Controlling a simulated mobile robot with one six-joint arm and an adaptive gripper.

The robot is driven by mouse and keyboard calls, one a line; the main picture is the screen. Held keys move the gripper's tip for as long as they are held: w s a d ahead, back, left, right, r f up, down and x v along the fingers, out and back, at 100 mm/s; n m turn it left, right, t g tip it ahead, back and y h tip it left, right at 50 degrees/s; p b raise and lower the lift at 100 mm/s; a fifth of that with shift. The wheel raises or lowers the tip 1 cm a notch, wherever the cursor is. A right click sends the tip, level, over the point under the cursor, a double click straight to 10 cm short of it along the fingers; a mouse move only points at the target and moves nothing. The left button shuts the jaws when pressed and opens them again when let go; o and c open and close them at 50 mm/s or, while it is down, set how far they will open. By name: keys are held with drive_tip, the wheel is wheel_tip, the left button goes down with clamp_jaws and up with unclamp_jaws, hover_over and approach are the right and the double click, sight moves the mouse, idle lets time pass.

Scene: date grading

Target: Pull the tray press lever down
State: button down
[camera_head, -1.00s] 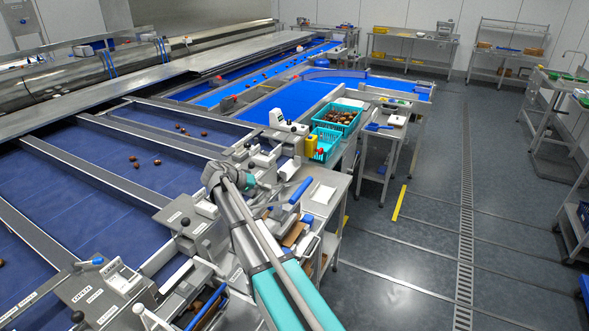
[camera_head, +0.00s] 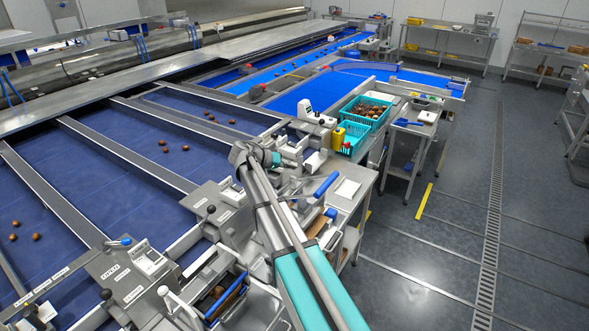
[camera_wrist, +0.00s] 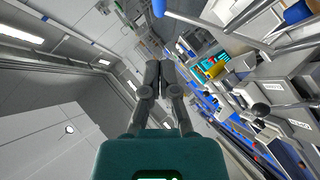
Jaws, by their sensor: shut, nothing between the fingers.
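In the head view a lever with a blue grip (camera_head: 327,184) slants up over the press hardware, right of my arm's end. Another blue-tipped handle (camera_head: 120,242) is on the label box at lower left. I cannot tell for certain which one is the tray press lever. In the wrist view my gripper (camera_wrist: 159,72) is shut and empty. A blue grip end (camera_wrist: 158,8) shows beyond its fingertips.
Blue sorting belts (camera_head: 130,150) with scattered dates lie left of the stations. A teal crate of dates (camera_head: 366,112), a smaller teal basket (camera_head: 354,138) and a yellow container (camera_head: 338,139) stand behind the lever. The grey floor (camera_head: 400,265) at right is open.

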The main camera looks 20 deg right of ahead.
drive_tip(key=s+d+f+b, duration=0.2)
drive_tip(key=d+f+b, duration=0.4)
drive_tip(key=d, duration=0.3)
drive_tip(key=shift+s+d, duration=0.25)
drive_tip(key=shift+f, duration=0.1)
drive_tip(key=shift+a, duration=0.1)
